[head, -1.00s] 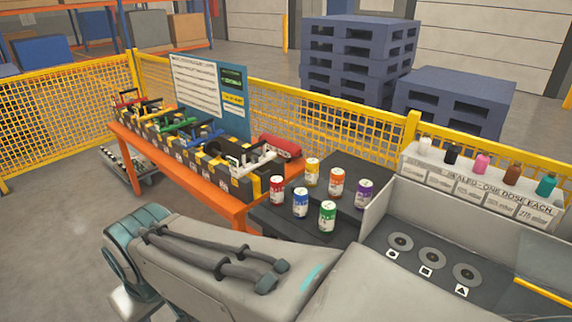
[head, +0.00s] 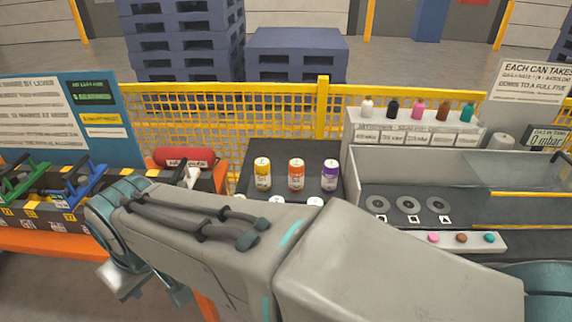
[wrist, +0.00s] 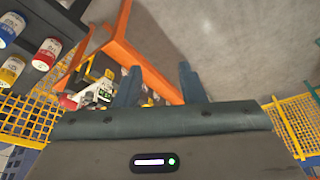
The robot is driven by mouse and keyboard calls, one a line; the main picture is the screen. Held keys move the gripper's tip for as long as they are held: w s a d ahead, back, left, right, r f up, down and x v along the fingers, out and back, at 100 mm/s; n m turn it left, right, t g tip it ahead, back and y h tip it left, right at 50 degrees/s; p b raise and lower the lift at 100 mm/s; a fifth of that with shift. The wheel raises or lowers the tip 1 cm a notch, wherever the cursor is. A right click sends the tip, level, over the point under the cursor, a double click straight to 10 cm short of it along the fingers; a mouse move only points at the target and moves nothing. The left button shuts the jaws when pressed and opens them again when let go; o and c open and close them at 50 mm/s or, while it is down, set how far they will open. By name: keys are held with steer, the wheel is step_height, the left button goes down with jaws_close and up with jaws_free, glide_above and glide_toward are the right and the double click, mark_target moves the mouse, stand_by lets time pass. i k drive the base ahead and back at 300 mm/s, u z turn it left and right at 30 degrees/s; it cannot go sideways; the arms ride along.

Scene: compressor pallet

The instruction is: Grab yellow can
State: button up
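The yellow can (head: 263,174) stands upright on a dark tray (head: 292,152), at the left of the back row, beside an orange can (head: 296,175) and a purple can (head: 330,175). Front-row cans are mostly hidden behind my arm; only their tops show. In the wrist view the yellow can (wrist: 12,70) is at the left edge, with a red can (wrist: 46,53) and a blue can (wrist: 10,28). My gripper (wrist: 160,84) is open, its fingers apart with nothing between them. It is off to the side of the cans, over the orange frame and floor.
A rack of levers (head: 50,195) and a red cylinder (head: 185,158) lie left of the cans. A walled grey station (head: 460,205) with discs stands right. Small bottles (head: 417,110) line a shelf behind it. A yellow fence (head: 210,120) runs behind.

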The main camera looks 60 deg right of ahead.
mark_target(262, 166)
steer(key=z, duration=0.9)
steer(key=i, duration=0.9)
steer(key=z, duration=0.7)
